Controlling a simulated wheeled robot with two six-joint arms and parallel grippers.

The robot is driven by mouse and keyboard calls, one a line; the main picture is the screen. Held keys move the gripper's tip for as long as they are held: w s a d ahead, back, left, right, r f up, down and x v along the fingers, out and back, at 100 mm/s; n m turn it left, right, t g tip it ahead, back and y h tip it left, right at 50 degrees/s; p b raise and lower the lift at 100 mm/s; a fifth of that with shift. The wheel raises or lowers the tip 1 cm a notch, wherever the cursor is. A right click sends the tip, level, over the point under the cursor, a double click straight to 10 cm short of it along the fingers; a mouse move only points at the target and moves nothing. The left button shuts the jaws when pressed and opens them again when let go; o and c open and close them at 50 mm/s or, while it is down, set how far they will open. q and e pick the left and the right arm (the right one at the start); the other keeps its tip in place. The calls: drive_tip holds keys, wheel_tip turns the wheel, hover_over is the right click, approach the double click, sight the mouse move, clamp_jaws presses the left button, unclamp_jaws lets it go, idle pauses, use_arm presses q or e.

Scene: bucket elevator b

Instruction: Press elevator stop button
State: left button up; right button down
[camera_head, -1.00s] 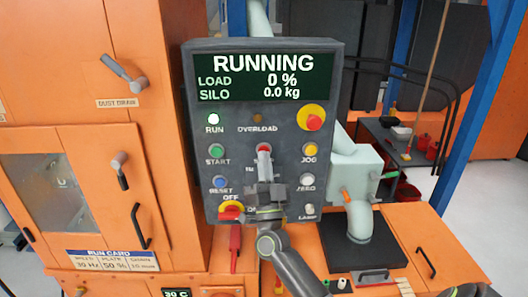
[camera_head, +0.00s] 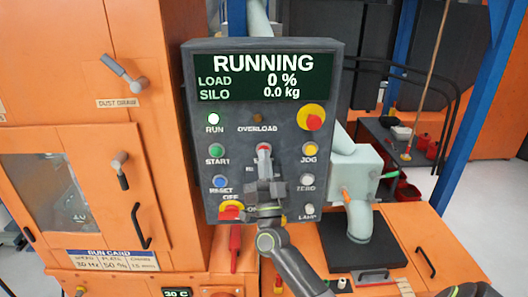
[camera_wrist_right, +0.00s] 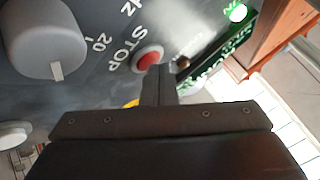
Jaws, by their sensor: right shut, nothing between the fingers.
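The red stop button (camera_head: 264,149) sits in the middle of the grey control panel (camera_head: 325,130), between the green start button (camera_head: 217,151) and the yellow jog button (camera_head: 309,150). The right wrist view shows the red button (camera_wrist_right: 149,58) beside the label STOP. My right gripper (camera_head: 264,162) is shut and empty, its tips at the button's lower edge in the head view. In the wrist view the closed fingertips (camera_wrist_right: 160,70) overlap the button's lower right edge; I cannot tell whether they touch it. The display (camera_head: 264,76) reads RUNNING, load 0 %, silo 0.0 kg. My left gripper is out of view.
A red emergency knob on a yellow base (camera_head: 313,118) is at the panel's upper right. A grey dial (camera_wrist_right: 45,38) lies near the fingers in the wrist view. The orange cabinet (camera_head: 85,140) stands left of the panel. The run lamp (camera_head: 214,118) glows green.

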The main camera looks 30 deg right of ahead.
drive_tip(key=shift+s+a, duration=0.1)
drive_tip(key=shift+s+a+p, duration=0.3)
drive_tip(key=shift+s+a, duration=0.05)
drive_tip(key=shift+s, duration=0.25)
drive_tip(key=s+a, duration=0.1)
drive_tip(key=s, duration=0.1)
drive_tip(key=s+a, duration=0.1)
drive_tip(key=s, duration=0.1)
drive_tip(key=shift+s+a+p, duration=0.1)
drive_tip(key=shift+a+p, duration=0.2)
drive_tip(key=shift+p, duration=0.05)
idle(0.7)
